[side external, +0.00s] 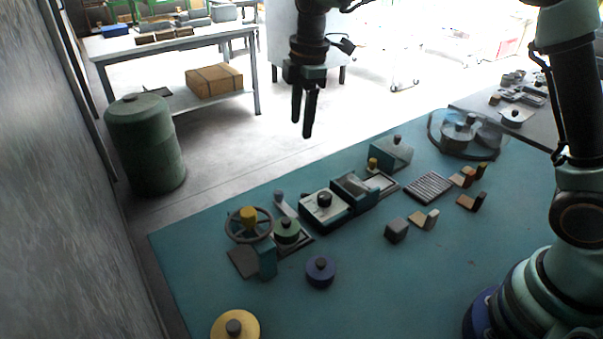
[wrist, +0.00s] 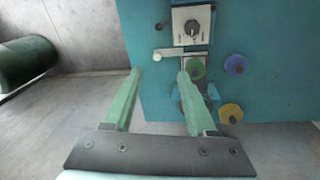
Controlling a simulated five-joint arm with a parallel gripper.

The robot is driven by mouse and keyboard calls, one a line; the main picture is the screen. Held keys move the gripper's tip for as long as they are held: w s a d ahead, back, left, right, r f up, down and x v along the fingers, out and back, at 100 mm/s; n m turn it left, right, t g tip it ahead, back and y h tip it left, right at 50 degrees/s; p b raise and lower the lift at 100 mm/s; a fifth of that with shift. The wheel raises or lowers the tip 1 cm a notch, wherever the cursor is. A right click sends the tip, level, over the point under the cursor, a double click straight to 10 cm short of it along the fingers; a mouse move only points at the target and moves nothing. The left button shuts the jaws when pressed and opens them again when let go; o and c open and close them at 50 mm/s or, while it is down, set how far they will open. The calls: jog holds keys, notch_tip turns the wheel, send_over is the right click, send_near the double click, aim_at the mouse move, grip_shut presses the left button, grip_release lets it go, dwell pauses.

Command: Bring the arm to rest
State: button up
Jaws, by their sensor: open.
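My gripper (side external: 302,128) hangs from my arm in the upper middle of the side view, fingers pointing down. It is raised above and beyond the far edge of the teal table (side external: 360,290), touching nothing. In the wrist view my gripper (wrist: 161,74) shows two green-tinted fingers apart, with nothing held between them. A handwheel with a yellow knob (side external: 249,217) stands on the table's left part. Near it are a green knobbed disc (side external: 287,231) and a dark blue one (side external: 320,272). The wrist view shows the green disc (wrist: 195,68) close beside the right fingertip in the picture; their depth gap is unclear.
A yellow knobbed disc (side external: 236,327) lies at the front left. A boxy fixture with a black knob (side external: 325,204) and several small blocks stand mid-table. A clear dome (side external: 465,135) is at the right. A green drum (side external: 146,145) and a side bench (side external: 170,47) stand beyond the table.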

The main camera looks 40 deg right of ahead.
jog(key=s+d+r+m+t, duration=0.2)
jog(key=s+d+r+m, duration=0.4)
jog(key=s, duration=0.4)
jog(key=s+d+f+m+t, duration=0.2)
jog(key=s+d+m, duration=0.1)
jog(key=s+m, duration=0.6)
jog(key=shift+s+m, duration=0.3)
jog(key=shift+s, duration=0.3)
